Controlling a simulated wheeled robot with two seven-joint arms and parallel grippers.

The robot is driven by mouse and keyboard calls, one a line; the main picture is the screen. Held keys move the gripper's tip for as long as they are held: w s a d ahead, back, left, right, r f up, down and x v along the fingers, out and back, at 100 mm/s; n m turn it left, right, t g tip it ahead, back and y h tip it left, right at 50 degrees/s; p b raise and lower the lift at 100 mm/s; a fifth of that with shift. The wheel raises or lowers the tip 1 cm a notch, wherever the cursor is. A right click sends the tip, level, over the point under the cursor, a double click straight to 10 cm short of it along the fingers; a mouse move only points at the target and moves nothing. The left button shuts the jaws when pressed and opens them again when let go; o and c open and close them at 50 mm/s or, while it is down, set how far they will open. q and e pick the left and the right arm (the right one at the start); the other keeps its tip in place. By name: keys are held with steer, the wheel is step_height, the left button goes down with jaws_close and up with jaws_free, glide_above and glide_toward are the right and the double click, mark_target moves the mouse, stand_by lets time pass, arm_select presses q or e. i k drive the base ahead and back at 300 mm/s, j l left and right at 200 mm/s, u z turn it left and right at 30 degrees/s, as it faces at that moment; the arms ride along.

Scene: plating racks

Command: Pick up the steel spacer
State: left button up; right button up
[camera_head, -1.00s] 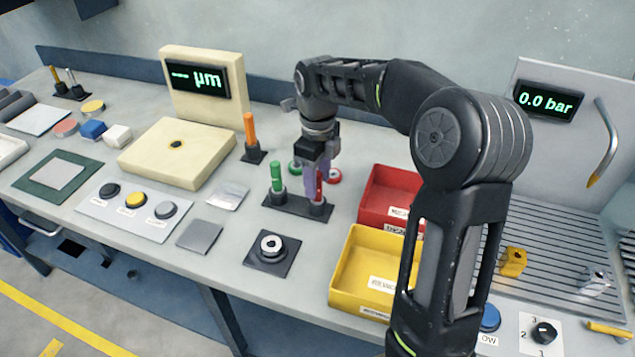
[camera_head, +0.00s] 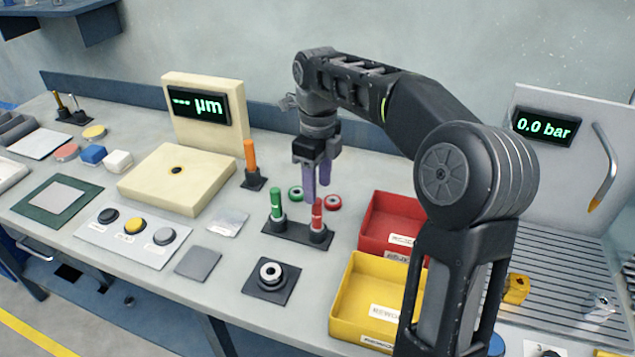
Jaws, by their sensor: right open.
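A pale steel ring (camera_head: 270,272), which looks like the steel spacer, lies on a dark square pad near the table's front edge. My right gripper (camera_head: 317,190) is open, pointing down, with its purple fingers at the top of a red post (camera_head: 317,213). I cannot tell whether the fingertips touch the post. The red post and a green post (camera_head: 277,203) stand on a dark base (camera_head: 297,234), each with a dark collar at its foot. The steel ring is apart from my gripper, in front and to the left. My left gripper is not in view.
A red bin (camera_head: 392,238) and a yellow bin (camera_head: 352,318) stand right of the posts. Green and red rings (camera_head: 332,202) lie behind them. A cream gauge block (camera_head: 178,178), an orange-handled post (camera_head: 250,158) and a button panel (camera_head: 137,228) stand left. My right arm covers the right side.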

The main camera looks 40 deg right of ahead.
mark_target(271, 273)
steer(key=k+j, duration=0.8)
steer(key=j, duration=0.1)
